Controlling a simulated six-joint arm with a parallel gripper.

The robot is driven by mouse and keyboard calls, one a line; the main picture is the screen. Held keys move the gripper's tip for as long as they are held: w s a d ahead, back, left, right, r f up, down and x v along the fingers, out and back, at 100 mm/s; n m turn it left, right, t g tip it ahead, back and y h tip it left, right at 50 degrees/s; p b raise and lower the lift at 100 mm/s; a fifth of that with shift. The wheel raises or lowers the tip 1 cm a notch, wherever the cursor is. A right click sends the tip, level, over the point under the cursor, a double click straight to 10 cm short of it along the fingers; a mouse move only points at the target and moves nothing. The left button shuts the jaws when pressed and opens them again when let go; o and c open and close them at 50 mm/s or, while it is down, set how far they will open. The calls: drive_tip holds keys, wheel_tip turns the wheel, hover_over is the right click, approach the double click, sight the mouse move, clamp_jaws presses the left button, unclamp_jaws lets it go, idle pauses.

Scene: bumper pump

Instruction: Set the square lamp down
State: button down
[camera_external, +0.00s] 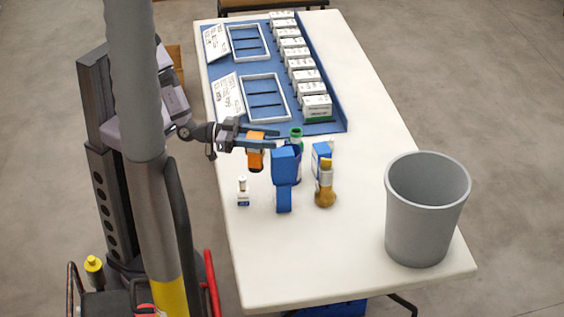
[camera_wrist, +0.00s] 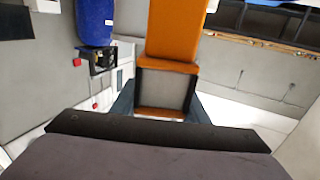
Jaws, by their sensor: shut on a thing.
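The square lamp, an orange body with a dark lower end, is in my gripper in the external view (camera_external: 256,152). In the wrist view the orange lamp (camera_wrist: 176,32) extends upward from between the fingers, with a square grey face framed in orange near them. My gripper (camera_external: 262,139) is shut on it over the left side of the white table (camera_external: 330,255). It also shows in the wrist view (camera_wrist: 163,103). I cannot tell whether the lamp's lower end touches the table.
A blue upright object (camera_external: 284,178), a green-capped bottle (camera_external: 296,134), an amber bottle (camera_external: 325,188) and a blue-white carton (camera_external: 321,158) stand close on the right. A grey bin (camera_external: 424,215) is at right. A blue tray (camera_external: 332,126) holds boxes behind.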

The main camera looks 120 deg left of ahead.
drive_tip(key=w+d+m+h+b, duration=0.5)
drive_tip(key=w+d+h, duration=0.25)
drive_tip(key=d, duration=0.55)
drive_tip(key=w+d+m+h+b, duration=0.4)
drive_tip(key=w+d+h, duration=0.4)
drive_tip(key=d, duration=0.4)
wheel_tip(320, 180, down, 15)
drive_tip(key=w+y, duration=0.1)
drive_tip(key=shift+w+d+r+m, duration=0.15)
drive_tip(key=shift+d+m, duration=0.05)
drive_tip(key=shift+m, duration=0.1)
drive_tip(key=c, duration=1)
unclamp_jaws()
drive_tip(key=shift+f, duration=0.2)
drive_tip(key=shift+c, duration=0.2)
